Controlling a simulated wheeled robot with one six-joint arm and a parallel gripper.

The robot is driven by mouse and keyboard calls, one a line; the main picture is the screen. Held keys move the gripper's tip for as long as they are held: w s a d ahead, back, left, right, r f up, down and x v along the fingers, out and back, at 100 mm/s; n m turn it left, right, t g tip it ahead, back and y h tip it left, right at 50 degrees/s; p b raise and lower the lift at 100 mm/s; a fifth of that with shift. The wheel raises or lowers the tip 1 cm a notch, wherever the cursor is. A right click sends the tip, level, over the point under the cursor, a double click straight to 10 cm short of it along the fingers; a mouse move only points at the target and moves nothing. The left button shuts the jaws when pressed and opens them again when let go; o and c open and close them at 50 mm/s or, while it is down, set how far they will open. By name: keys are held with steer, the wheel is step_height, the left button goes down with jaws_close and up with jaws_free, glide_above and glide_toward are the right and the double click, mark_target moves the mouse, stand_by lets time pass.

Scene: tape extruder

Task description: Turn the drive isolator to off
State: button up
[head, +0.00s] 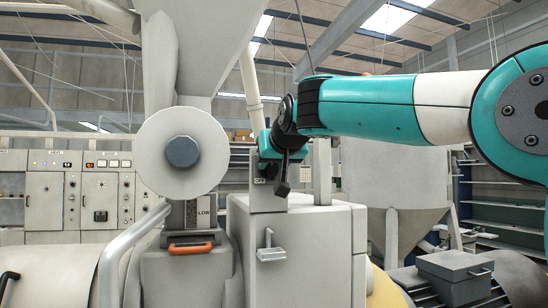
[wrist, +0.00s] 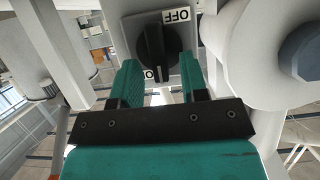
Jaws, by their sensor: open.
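The drive isolator is a black rotary knob (wrist: 155,48) on a grey plate (wrist: 128,30). In the wrist view an OFF label (wrist: 176,15) sits above the knob, upside down, and a partly covered label (wrist: 149,74) sits below it. The knob's grip bar runs nearly upright there. My gripper (wrist: 160,66) is open, with one teal finger on each side of the knob's lower part. I cannot tell whether either finger touches it.
A large pale disc with a grey hub (head: 182,152) stands close to the left of the isolator. Below it are an orange handle (head: 190,248) and a pale curved pipe (head: 118,262). A grey cabinet (head: 310,250) stands under the isolator. Control panels (head: 75,195) line the far left.

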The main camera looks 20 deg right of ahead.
steer(key=shift+c, duration=0.2)
jaws_close()
steer(key=shift+a, duration=0.1)
steer(key=shift+a+f+n+t+h+p, duration=0.45)
steer(key=shift+n+h+p, duration=0.6)
steer(key=shift+n, duration=1.2)
steer(key=shift+a+f+n+t+h+p, duration=0.2)
steer(key=shift+n+t+h+p, duration=0.6)
steer(key=shift+n, duration=1.4)
steer(key=shift+a+f+n+t+h+p, duration=0.3)
steer(key=shift+n+h+p, duration=0.75)
steer(key=shift+n+h, duration=0.85)
steer(key=shift+f+n+y, duration=0.1)
steer(key=shift+n+y, duration=0.25)
steer(key=shift+n, duration=0.1)
steer(key=shift+o, duration=0.2)
jaws_free()
